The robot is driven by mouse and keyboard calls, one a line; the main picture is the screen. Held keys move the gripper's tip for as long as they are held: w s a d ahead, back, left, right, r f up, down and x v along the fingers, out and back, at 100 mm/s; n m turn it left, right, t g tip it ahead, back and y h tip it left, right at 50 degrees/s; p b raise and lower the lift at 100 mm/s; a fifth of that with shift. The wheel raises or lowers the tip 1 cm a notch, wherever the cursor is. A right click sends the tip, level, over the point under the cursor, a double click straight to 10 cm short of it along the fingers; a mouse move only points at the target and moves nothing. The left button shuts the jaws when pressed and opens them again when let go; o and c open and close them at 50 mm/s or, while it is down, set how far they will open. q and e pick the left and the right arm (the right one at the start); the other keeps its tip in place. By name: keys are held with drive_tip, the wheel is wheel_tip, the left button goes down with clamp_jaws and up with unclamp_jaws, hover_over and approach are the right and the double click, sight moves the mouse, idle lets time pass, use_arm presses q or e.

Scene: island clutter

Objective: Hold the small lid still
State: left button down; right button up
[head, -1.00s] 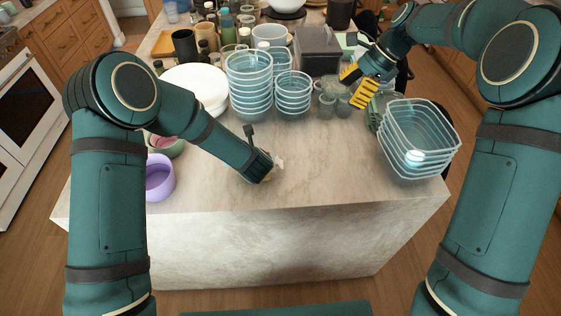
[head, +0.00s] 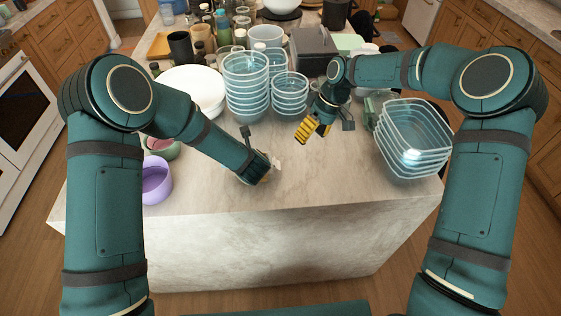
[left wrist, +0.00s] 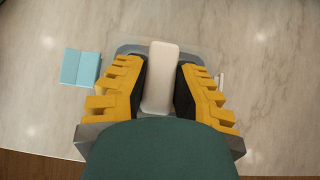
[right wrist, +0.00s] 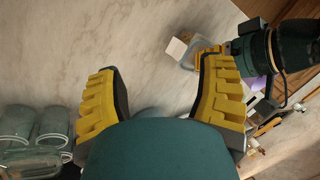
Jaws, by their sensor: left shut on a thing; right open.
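The small lid (left wrist: 130,48) is a clear greyish rounded piece flat on the marble counter in the left wrist view. A pale upright bar (left wrist: 160,75) stands over its middle, seemingly its handle. My left gripper (left wrist: 160,68) is shut on this bar, with a yellow finger on each side. In the head view my left gripper (head: 262,172) is mostly hidden by its own wrist. In the right wrist view the lid's clear edge (right wrist: 188,62) shows beside the left gripper. My right gripper (head: 312,135) is open and empty above the counter, right of the left one.
A small light-blue block (left wrist: 80,68) lies beside the lid. Stacked clear bowls (head: 247,85) stand behind and stacked clear containers (head: 410,140) stand at right. A purple bowl (head: 157,182) is at left. The front-middle counter (head: 320,180) is clear.

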sight(279, 164)
drive_tip(key=a+f+n, duration=0.3)
drive_tip(key=f, duration=0.1)
drive_tip(key=a+f+n, duration=0.2)
drive_tip(key=f+n, duration=0.2)
drive_tip(key=a+f+n+t, duration=0.1)
drive_tip(key=a+f+n, duration=0.2)
drive_tip(key=f, duration=0.1)
drive_tip(key=shift+w+a+f+n+y, duration=0.25)
drive_tip(key=shift+w+a+n+y, duration=0.05)
drive_tip(key=shift+w+n, duration=0.1)
clamp_jaws()
